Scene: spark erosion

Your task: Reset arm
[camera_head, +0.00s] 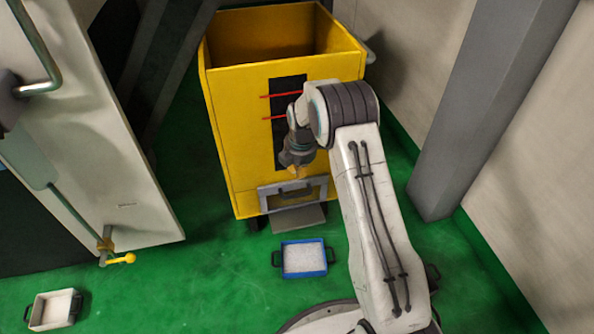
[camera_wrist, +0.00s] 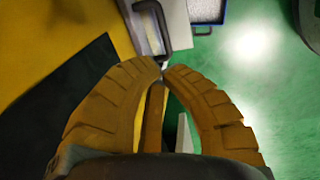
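My arm rises from the bottom right in the head view and bends over at its top. My gripper (camera_head: 298,172) points down in front of the yellow bin's front face, above its grey handle frame. In the wrist view, the two curved orange-brown fingers of my gripper (camera_wrist: 162,69) come together at their tips. No held object shows between the tips.
The open-topped yellow bin (camera_head: 225,140) stands behind my gripper. A blue-rimmed tray (camera_head: 304,244) lies on the green floor before it, and a white tray (camera_head: 40,312) lies at lower left. A grey pillar (camera_head: 480,120) stands right. Floor between the trays is clear.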

